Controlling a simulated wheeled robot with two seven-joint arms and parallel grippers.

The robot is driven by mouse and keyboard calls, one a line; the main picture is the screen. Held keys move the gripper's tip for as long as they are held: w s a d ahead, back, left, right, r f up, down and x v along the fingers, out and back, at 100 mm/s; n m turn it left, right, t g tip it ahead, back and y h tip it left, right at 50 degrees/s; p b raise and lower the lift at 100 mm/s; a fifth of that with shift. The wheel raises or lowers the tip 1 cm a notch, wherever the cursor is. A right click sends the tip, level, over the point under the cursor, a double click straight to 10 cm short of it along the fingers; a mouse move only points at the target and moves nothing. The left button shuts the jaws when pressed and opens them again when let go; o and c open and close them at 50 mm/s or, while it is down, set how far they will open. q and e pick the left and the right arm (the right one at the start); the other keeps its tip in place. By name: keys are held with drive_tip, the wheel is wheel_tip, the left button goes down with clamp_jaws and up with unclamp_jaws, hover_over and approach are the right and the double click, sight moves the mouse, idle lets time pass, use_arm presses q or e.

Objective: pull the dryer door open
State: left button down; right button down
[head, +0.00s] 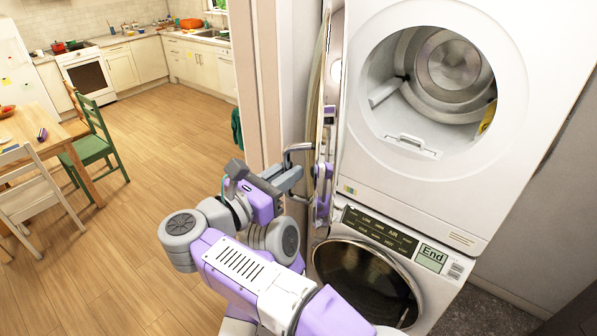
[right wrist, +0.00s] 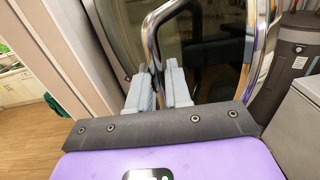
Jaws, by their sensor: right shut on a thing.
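The dryer (head: 460,165) is the upper white machine, and its round opening shows the metal drum (head: 447,60). Its door (head: 325,100) is swung far out to the left and shows nearly edge-on in the head view. In the right wrist view the dark door glass (right wrist: 205,65) has a chrome handle (right wrist: 151,38). My right gripper (head: 292,176) is at this handle, its two fingers (right wrist: 165,82) shut on the bar on either side. The bar is partly hidden by the fingers. My left gripper is not in view.
The washer (head: 440,290) below has a dark round door (head: 365,283) and a panel reading "End". A wall edge (head: 268,80) stands close left of the dryer door.

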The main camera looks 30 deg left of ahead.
drive_tip(key=shift+w+d+r, duration=0.1)
drive_tip(key=shift+w+r, duration=0.05)
drive_tip(key=shift+r, duration=0.2)
drive_tip(key=c, duration=1.4)
unclamp_jaws()
drive_tip(key=shift+o, duration=0.8)
drive_tip(key=shift+w+f, duration=0.2)
drive_tip(key=shift+w, duration=0.05)
drive_tip(key=shift+s, duration=0.25)
drive_tip(key=s+a+b, duration=0.1)
drive_tip(key=s+b, duration=0.1)
drive_tip(key=s, duration=0.5)
drive_tip(key=shift+s+a, duration=0.2)
drive_tip(key=shift+c, duration=0.3)
